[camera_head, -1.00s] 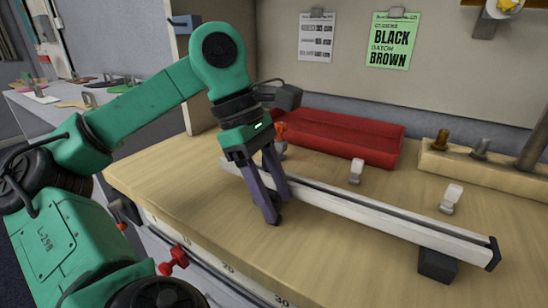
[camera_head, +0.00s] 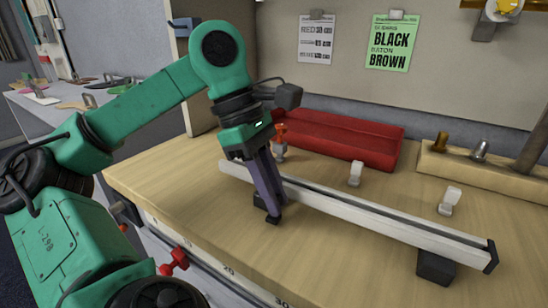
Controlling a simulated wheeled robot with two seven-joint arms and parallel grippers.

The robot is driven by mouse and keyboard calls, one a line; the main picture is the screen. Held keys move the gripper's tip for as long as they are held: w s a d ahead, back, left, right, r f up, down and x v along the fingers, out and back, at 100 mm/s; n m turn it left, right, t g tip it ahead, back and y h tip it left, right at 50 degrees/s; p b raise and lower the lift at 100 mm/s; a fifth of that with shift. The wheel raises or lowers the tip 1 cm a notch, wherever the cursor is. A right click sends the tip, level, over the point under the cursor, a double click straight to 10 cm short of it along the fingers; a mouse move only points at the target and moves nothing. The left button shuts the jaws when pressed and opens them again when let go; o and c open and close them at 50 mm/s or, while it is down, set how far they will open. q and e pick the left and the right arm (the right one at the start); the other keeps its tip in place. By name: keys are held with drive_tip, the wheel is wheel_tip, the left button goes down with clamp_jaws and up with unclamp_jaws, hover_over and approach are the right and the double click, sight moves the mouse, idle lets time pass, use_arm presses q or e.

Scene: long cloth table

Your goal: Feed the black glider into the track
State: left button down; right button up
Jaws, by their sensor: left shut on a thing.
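The track (camera_head: 375,218) is a long pale rail with a dark slot along its top, running from the middle of the table to the front right. My left gripper (camera_head: 268,210) points down at the rail's near side, toward its left part. Its purple fingers are shut on a small dark piece, which looks like the black glider (camera_head: 261,200). The fingers hide most of it, and I cannot tell whether it touches the table. The track's right end has a dark cap (camera_head: 491,256). My right gripper is not in view.
White clip-like pieces (camera_head: 355,173) (camera_head: 449,201) stand behind the track, and a red-topped one (camera_head: 279,143) stands farther left. A red tray (camera_head: 338,137) and a wooden block with metal knobs (camera_head: 480,170) lie at the back. A dark block (camera_head: 436,267) supports the track's right end. The table's front left is clear.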

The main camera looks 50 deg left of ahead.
use_arm(q)
wheel_tip(320, 180, up, 6)
drive_tip(key=p, duration=0.4)
drive_tip(key=shift+r+p, duration=0.25)
drive_tip(key=shift+p, duration=0.1)
drive_tip(key=shift+f, duration=0.1)
